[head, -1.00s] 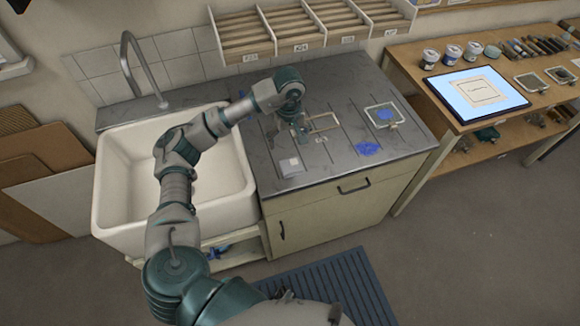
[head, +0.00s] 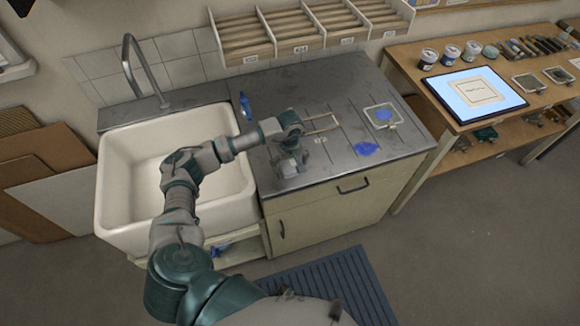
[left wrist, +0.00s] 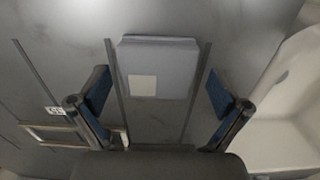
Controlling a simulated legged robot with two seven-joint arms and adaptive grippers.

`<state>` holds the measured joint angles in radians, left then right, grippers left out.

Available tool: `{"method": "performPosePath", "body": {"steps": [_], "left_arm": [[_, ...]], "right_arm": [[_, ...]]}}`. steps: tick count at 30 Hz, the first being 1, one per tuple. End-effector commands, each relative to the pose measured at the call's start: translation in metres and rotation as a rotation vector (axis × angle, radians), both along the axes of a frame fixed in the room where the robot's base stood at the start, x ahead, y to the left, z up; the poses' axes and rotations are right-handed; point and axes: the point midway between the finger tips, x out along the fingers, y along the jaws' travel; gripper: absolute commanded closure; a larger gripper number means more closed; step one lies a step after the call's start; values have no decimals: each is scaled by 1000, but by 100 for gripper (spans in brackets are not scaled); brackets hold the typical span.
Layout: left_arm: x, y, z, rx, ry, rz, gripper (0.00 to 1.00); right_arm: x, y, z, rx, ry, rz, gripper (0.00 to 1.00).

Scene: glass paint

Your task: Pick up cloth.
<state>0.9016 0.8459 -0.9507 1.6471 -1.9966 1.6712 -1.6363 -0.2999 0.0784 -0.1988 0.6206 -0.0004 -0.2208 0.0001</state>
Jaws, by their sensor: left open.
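A folded grey cloth (left wrist: 178,82) with a small white patch lies flat on the dark grooved counter top (left wrist: 60,30) in the left wrist view. My left gripper (left wrist: 158,85) is open above it, one finger on each side of the cloth, with nothing held. In the head view my left gripper (head: 290,165) is low over the front left of the counter and hides most of the cloth. Whether the fingers touch the counter cannot be told. My right gripper does not show.
The white sink (head: 118,170) with its tall tap (head: 128,65) is left of the counter. A small frame (head: 398,117), a blue splotch (head: 367,149) and another frame (head: 334,121) lie to the right.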

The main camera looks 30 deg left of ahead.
Motion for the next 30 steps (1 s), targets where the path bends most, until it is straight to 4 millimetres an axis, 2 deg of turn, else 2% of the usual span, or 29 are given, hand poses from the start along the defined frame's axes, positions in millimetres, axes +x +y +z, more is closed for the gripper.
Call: {"method": "performPosePath", "body": {"steps": [4, 9, 11, 12, 23, 30], "left_arm": [[0, -2, 1, 1, -1, 0, 0], [0, -2, 1, 1, 0, 0, 43], [0, -2, 1, 1, -1, 0, 57], [0, -1, 1, 1, -1, 0, 62], [1, 0, 4, 0, -1, 0, 62], [2, 0, 28, 0, -5, 0, 62]], "right_arm": [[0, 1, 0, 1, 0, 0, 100], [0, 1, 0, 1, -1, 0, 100], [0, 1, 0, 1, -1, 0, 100], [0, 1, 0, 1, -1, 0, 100], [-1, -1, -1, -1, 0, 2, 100], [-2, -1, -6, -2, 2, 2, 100]]}}
